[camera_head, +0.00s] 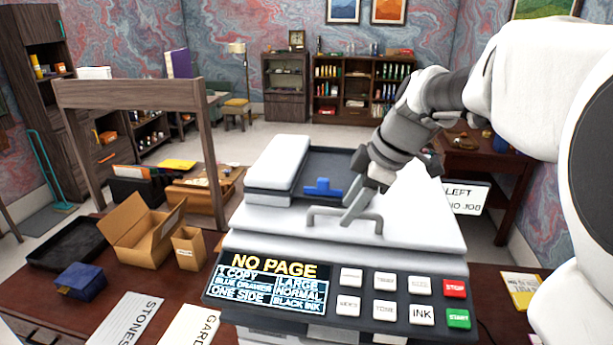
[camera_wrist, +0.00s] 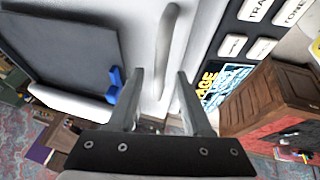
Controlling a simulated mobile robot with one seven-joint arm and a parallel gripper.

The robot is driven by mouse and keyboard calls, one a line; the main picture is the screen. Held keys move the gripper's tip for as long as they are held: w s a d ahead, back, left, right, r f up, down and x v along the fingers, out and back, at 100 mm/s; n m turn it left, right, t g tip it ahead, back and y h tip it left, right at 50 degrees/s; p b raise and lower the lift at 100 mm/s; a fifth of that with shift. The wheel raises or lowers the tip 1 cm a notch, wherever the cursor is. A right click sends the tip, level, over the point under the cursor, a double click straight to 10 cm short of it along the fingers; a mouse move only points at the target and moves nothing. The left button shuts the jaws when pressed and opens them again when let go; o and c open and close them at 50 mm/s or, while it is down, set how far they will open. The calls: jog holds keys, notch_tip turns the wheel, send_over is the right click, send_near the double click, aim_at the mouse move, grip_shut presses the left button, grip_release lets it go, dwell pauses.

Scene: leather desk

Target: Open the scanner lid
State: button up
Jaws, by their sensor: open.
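The scanner lid (camera_head: 440,205) is a white slab lying flat and shut on the machine, with a grey bar handle (camera_head: 325,211) along its front edge. On top are a dark feeder tray (camera_head: 325,165) and a blue slider (camera_head: 322,188). In the wrist view the handle (camera_wrist: 166,45) runs between the two fingers of my gripper (camera_wrist: 160,75), with space on either side. I cannot tell how deep the fingers reach around it.
Below the lid is the control panel (camera_head: 386,282) with a "NO PAGE" screen (camera_head: 268,279) and several buttons. An open cardboard box (camera_head: 143,228), a small carton (camera_head: 188,248), a blue box (camera_head: 80,281) and a black tray (camera_head: 66,245) stand left. A wooden frame (camera_head: 130,94) rises behind them.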

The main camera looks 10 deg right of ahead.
grip_shut()
dwell(1.4)
